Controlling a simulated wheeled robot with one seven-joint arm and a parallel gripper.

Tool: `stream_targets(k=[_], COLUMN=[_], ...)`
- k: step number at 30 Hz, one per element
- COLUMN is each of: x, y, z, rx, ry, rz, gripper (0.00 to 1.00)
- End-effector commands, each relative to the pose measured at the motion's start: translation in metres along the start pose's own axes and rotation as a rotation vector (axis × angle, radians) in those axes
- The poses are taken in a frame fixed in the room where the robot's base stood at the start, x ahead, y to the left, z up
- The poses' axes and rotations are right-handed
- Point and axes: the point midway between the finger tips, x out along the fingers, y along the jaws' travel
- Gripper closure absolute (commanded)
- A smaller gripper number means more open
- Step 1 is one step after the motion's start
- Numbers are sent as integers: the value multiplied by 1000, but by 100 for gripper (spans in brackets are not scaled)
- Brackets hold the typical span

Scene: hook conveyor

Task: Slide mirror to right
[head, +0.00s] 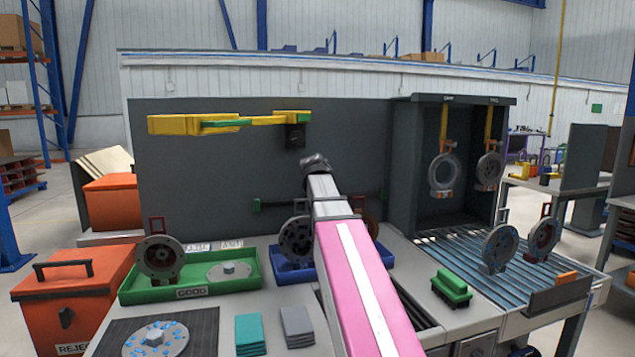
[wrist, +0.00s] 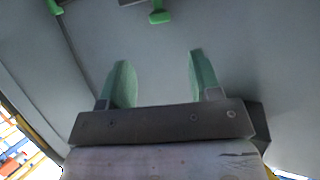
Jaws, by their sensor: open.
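My gripper shows in the wrist view (wrist: 158,60) with its two green fingers apart and nothing between them, facing a plain grey surface. In the head view my pink arm reaches toward the dark back panel (head: 215,170), and its dark wrist hides the fingers. I cannot clearly pick out a mirror.
A yellow arm (head: 190,124) with green parts juts from a black mount (head: 294,136) on the panel. A green tray (head: 190,288), a blue tray (head: 290,276) and upright discs stand below. Discs hang in the dark booth (head: 420,150) at right, above the roller conveyor (head: 450,255).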

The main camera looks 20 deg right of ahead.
Motion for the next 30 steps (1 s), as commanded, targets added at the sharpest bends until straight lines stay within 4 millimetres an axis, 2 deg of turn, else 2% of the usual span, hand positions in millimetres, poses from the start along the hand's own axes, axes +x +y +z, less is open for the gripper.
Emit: stream_targets(k=[8, 19, 24, 30], x=[31, 94, 105, 105], y=[-1, -1, 0, 0], z=[-2, -1, -1, 0], rx=[0, 0, 0, 0], ry=[-1, 0, 0, 1], rz=[-1, -1, -2, -2], gripper=[42, 42, 42, 42])
